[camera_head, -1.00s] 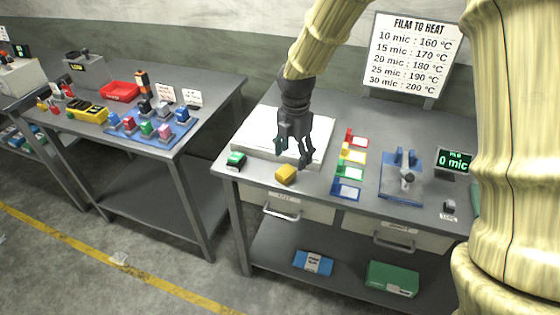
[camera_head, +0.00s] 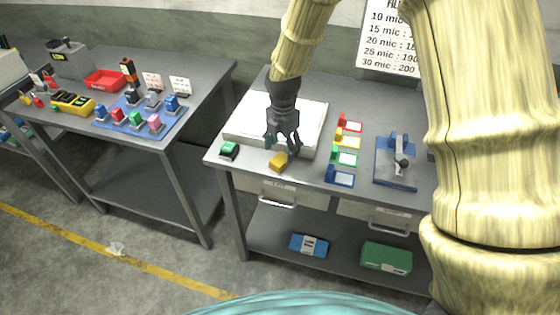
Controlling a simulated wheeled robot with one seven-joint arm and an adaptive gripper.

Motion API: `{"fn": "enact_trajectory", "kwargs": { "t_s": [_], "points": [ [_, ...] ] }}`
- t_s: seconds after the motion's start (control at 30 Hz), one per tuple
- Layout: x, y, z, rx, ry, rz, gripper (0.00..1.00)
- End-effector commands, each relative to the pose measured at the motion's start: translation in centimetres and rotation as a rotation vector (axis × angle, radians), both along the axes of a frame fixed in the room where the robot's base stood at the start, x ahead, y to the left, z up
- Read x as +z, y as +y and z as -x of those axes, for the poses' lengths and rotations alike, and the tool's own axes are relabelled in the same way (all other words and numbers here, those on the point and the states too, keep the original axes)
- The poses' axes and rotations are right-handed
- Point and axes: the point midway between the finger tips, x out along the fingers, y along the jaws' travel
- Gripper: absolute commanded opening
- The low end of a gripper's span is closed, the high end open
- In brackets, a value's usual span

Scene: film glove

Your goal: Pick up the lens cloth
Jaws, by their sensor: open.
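No thing in view is clearly marked as the lens cloth. A small yellow block-like piece (camera_head: 278,162) lies on the front part of the right workbench, and I cannot tell whether it is a folded cloth.
A white flat board (camera_head: 247,121) lies behind my gripper. A green-topped block (camera_head: 229,150) is left of the yellow piece. Several coloured cards (camera_head: 341,178) and a blue device (camera_head: 396,163) stand to the right. Drawers (camera_head: 278,193) are below the front edge.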

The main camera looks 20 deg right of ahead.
Motion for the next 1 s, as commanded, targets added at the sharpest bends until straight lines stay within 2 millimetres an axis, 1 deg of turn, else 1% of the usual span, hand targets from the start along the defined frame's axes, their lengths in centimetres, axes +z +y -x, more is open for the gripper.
{"fn": "enact_trajectory", "kwargs": {
  "t_s": [0.27, 0.4, 0.6, 0.8, 0.83, 0.87, 1.0],
  "points": [
    [-2.4, 0.7, -0.2, 0.001, 0.004, 0.001, 0.65],
    [-3.8, 0.7, -0.2, 0.000, 0.004, 0.001, 0.65],
    [-4.6, 0.7, -0.2, 0.000, 0.001, 0.001, 0.65],
    [-4.6, 0.7, -0.2, 0.000, 0.001, 0.001, 0.65],
    [-4.6, 0.7, -0.2, 0.000, 0.001, 0.001, 0.63],
    [-4.6, 0.7, -0.2, 0.000, 0.001, 0.001, 0.58],
    [-4.6, 0.7, -0.2, 0.000, 0.001, 0.001, 0.32]
  ]
}}
